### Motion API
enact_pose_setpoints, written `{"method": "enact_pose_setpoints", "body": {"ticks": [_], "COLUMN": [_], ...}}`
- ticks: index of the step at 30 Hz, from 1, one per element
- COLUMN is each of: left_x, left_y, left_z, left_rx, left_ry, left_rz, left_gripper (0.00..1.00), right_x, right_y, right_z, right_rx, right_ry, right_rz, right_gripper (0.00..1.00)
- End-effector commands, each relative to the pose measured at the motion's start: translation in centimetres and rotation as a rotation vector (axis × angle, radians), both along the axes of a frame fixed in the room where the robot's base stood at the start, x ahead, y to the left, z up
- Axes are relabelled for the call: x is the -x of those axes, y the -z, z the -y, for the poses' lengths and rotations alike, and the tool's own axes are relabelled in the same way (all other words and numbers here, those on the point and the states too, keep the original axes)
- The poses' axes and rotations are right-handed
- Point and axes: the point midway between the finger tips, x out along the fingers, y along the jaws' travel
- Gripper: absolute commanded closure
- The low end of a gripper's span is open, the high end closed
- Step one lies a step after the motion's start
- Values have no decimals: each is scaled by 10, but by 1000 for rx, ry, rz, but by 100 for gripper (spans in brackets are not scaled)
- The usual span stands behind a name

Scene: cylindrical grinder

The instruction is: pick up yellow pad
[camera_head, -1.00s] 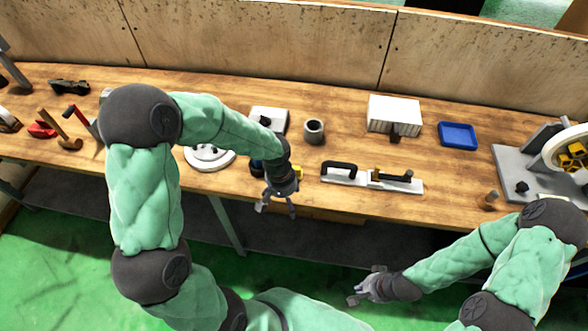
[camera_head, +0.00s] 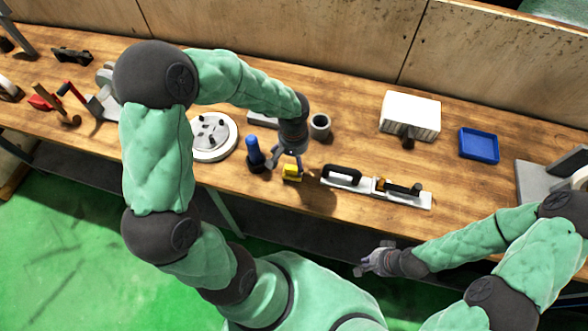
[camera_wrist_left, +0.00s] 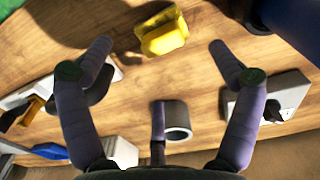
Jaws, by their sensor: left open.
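The yellow pad (camera_head: 291,172) lies on the wooden workbench near its front edge. In the left wrist view the yellow pad (camera_wrist_left: 163,34) sits beyond and between the spread fingertips, apart from them. My left gripper (camera_head: 287,160) is open and empty just above and behind the pad; its fingers also show in the left wrist view (camera_wrist_left: 160,47). My right gripper (camera_head: 366,266) is in front of the bench, away from the pad, and too small to tell its opening.
A blue-handled tool (camera_head: 254,150) stands close left of the pad. A grey cylinder (camera_head: 320,127) is behind it. A white bar with black handles (camera_head: 345,182) lies to the right. A round plate (camera_head: 212,138) is further left, and a blue tray (camera_head: 479,146) far right.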

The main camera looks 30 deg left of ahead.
Motion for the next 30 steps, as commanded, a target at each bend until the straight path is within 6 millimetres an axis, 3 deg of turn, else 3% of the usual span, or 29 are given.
{"method": "enact_pose_setpoints", "body": {"ticks": [3,11,21,29,30], "left_x": [0,0,4,3,3], "left_y": [17,29,73,75,75], "left_z": [0,-1,-3,-3,-3], "left_rx": [-1,0,2,1,1], "left_ry": [0,0,1,0,1], "left_rz": [-1,0,-2,0,0], "left_gripper": [9,9,9,9,17], "right_x": [0,0,0,0,0], "right_y": [5,7,20,20,20], "right_z": [0,0,0,0,0], "right_rx": [0,0,0,0,0], "right_ry": [0,0,0,0,0], "right_rz": [0,1,1,1,1], "right_gripper": [100,100,100,100,100]}}
